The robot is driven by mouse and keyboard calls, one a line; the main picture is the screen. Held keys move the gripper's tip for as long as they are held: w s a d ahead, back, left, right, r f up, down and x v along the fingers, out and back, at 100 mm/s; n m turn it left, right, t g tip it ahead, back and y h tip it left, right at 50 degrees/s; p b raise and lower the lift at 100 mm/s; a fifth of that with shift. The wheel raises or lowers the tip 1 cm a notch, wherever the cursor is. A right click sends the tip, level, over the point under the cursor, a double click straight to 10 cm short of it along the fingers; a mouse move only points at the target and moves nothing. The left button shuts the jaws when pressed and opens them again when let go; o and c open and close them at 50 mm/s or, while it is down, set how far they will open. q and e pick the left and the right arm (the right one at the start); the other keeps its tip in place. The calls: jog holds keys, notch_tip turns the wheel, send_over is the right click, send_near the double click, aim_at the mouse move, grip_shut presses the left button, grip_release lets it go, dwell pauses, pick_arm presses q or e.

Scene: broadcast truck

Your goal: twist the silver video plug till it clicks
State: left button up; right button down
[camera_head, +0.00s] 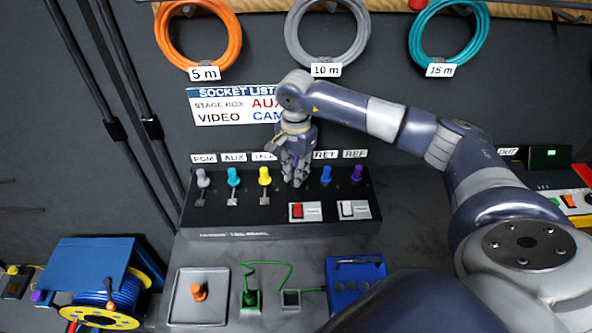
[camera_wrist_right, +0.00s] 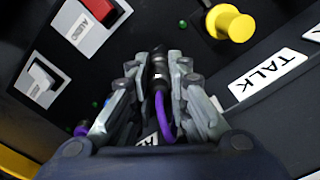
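My right gripper (camera_head: 297,172) is over the socket panel (camera_head: 230,222), between the yellow and blue knobs. In the right wrist view its fingers (camera_wrist_right: 160,68) close from both sides on a dark plug (camera_wrist_right: 158,73) with a silver band. A purple cable (camera_wrist_right: 163,122) runs from this plug back toward the palm. The plug points at the panel; its front end and socket are hidden, so I cannot tell how far it is seated. The label behind the gripper is mostly covered. My left gripper is not in view.
A yellow knob (camera_wrist_right: 232,22) and the TALK label (camera_wrist_right: 266,75) are beside the gripper. A red switch (camera_head: 297,211) and a white switch (camera_head: 348,209) are near. A blue cable reel (camera_head: 108,297) stands at lower left. Coiled cables hang above.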

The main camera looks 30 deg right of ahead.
jog(key=shift+m, duration=1.7)
jog(key=shift+m, duration=1.7)
jog(key=shift+f+m, duration=0.1)
jog(key=shift+m, duration=1.7)
